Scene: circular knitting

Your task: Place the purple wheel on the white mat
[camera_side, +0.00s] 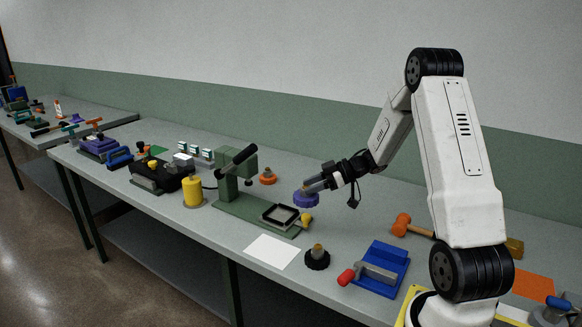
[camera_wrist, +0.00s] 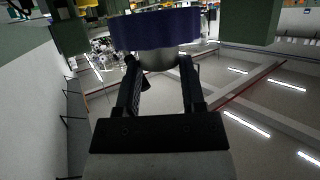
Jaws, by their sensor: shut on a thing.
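The purple wheel (camera_side: 306,200) is a thick scalloped disc with a knob on top. My gripper (camera_side: 309,187) is shut on its knob and holds the wheel above the grey bench, just right of the green press. In the wrist view the purple wheel (camera_wrist: 156,28) spans the top middle, between the dark fingers of my gripper (camera_wrist: 160,65). The white mat (camera_side: 271,252) lies flat and empty near the bench's front edge, in front of the press and to the lower left of the wheel.
The green press (camera_side: 235,200) with a dark square frame (camera_side: 281,216) stands behind the mat. A black wheel (camera_side: 317,258) sits right of the mat. A blue vise-like tool (camera_side: 378,268), an orange mallet (camera_side: 407,226), a yellow cylinder (camera_side: 192,191) and an orange wheel (camera_side: 268,176) are around.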

